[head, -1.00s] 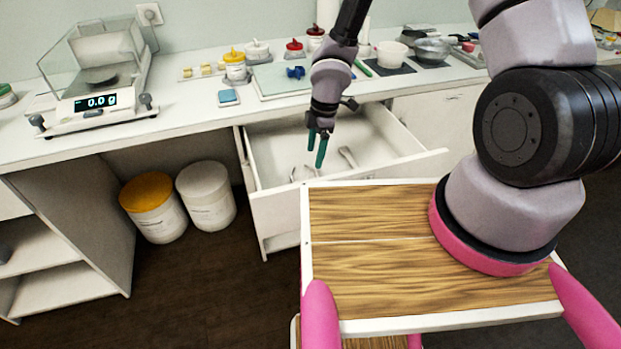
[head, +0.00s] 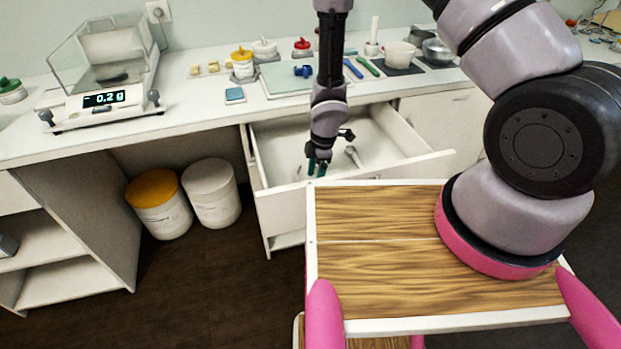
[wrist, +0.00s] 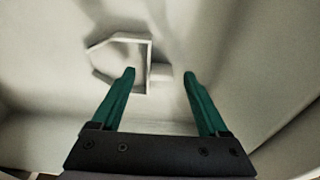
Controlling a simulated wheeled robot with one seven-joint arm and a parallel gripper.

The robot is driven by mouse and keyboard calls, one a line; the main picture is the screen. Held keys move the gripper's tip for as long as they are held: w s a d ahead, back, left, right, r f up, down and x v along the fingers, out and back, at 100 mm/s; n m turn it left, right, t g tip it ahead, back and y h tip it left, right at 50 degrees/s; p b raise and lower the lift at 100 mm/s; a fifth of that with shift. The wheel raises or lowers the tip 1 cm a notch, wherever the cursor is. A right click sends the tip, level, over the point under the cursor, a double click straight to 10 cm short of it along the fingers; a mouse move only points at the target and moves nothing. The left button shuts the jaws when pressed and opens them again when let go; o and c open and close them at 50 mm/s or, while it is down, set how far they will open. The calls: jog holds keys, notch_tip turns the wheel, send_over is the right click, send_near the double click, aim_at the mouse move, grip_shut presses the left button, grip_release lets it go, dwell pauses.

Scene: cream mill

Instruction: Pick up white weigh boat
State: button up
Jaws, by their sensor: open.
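My gripper (head: 317,168) reaches down into the open drawer (head: 283,208), its green fingers apart and empty. In the wrist view, the gripper (wrist: 160,74) points at the drawer floor. A pale, angular, shallow dish with a raised rim, which looks like the white weigh boat (wrist: 120,55), lies there. It is at and beyond the left fingertip, with a short pale tab extending right between the fingertips. I cannot tell whether a finger touches it. In the head view the gripper hides that part of the drawer, and I cannot make out the boat.
A pale spoon-like utensil (head: 353,157) lies in the drawer, right of my gripper. The counter above holds a balance (head: 103,105), a blue-topped item (head: 234,95) and several jars. Two tubs (head: 160,205) stand on the floor at left.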

jog(key=shift+f, duration=0.45)
grip_shut()
jog(key=shift+a, duration=0.1)
